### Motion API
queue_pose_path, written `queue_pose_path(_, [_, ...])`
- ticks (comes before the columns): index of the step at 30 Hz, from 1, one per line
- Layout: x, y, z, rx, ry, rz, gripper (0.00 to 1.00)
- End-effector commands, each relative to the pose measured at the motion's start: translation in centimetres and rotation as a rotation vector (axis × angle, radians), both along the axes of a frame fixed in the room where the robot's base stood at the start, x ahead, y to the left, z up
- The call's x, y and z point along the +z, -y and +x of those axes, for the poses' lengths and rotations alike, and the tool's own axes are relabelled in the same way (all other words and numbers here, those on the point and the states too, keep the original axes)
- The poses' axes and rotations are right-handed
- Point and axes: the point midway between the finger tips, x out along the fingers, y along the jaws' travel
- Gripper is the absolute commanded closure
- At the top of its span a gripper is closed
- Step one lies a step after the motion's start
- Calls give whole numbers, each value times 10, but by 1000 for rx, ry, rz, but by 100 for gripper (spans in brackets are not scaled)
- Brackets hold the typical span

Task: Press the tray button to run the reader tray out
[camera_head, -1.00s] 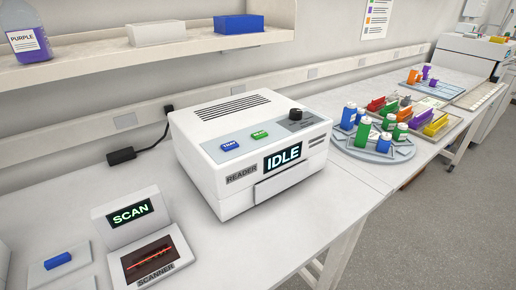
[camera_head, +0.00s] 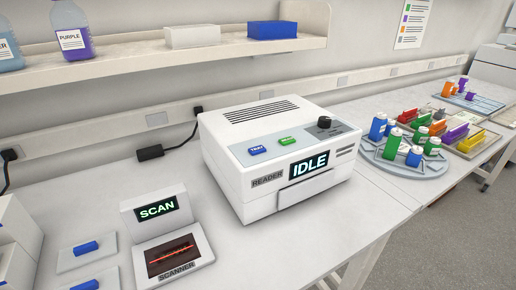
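The reader (camera_head: 275,160) is a white box on the bench in the middle of the head view. Its front display (camera_head: 309,164) reads IDLE. The blue tray button (camera_head: 257,150) is on the left of its top panel, with a green button (camera_head: 287,141) to its right and a black knob (camera_head: 324,122) further right. My gripper is not in view.
A scanner (camera_head: 174,252) with a lit SCAN screen stands left of the reader. Small pads with blue pieces (camera_head: 87,248) lie further left. A round rack of bottles (camera_head: 400,165) stands to the right. A shelf (camera_head: 150,58) runs above the bench. Bench before the reader is clear.

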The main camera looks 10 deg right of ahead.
Motion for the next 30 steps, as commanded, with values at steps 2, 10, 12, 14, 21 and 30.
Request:
queue_pose_path(2, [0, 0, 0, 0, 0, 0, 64])
queue_pose_path(10, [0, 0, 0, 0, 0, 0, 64])
queue_pose_path(12, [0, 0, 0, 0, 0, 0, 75])
queue_pose_path(14, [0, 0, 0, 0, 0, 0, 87])
queue_pose_path(21, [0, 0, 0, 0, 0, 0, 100])
queue_pose_path(30, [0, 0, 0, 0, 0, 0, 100])
